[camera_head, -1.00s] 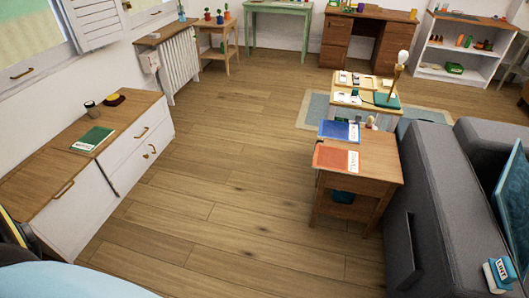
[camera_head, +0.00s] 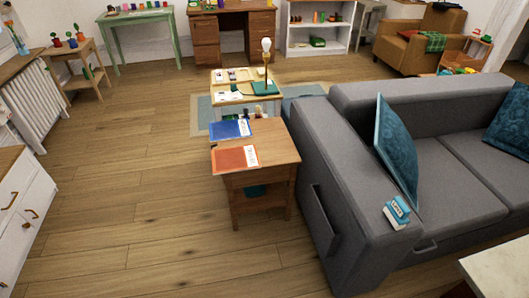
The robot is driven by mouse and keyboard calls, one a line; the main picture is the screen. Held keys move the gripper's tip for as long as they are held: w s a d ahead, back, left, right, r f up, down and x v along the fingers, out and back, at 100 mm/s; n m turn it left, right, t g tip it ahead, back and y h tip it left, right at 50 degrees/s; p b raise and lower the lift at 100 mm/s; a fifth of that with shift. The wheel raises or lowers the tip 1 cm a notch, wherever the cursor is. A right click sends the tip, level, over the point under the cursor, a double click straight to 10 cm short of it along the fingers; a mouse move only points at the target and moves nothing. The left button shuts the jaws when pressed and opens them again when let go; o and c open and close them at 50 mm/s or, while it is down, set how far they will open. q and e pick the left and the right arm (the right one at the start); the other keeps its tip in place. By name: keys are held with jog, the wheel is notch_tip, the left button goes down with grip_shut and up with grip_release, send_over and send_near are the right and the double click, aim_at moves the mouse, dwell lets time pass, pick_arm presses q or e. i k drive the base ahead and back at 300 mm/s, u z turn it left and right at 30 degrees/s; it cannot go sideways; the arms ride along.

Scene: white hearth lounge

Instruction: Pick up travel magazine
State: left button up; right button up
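An orange-red magazine or booklet (camera_head: 230,160) with a white strip lies flat on the small wooden side table (camera_head: 276,150). A blue one (camera_head: 227,130), also with a white strip, lies just behind it. Their titles are too small to read, so I cannot tell which is the travel magazine. Neither of my grippers is in view.
A grey sofa (camera_head: 332,180) stands right of the side table, with a blue-and-white box (camera_head: 397,212) on its arm. A low table (camera_head: 217,78) with a lamp (camera_head: 266,62) stands behind. Wooden floor (camera_head: 140,200) is clear on the left.

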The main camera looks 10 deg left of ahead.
aim_at(230, 160)
jog(key=u, duration=0.2)
jog(key=i, duration=0.75)
jog(key=u, duration=1.9)
jog(key=i, duration=2.8)
jog(key=z, duration=3.65)
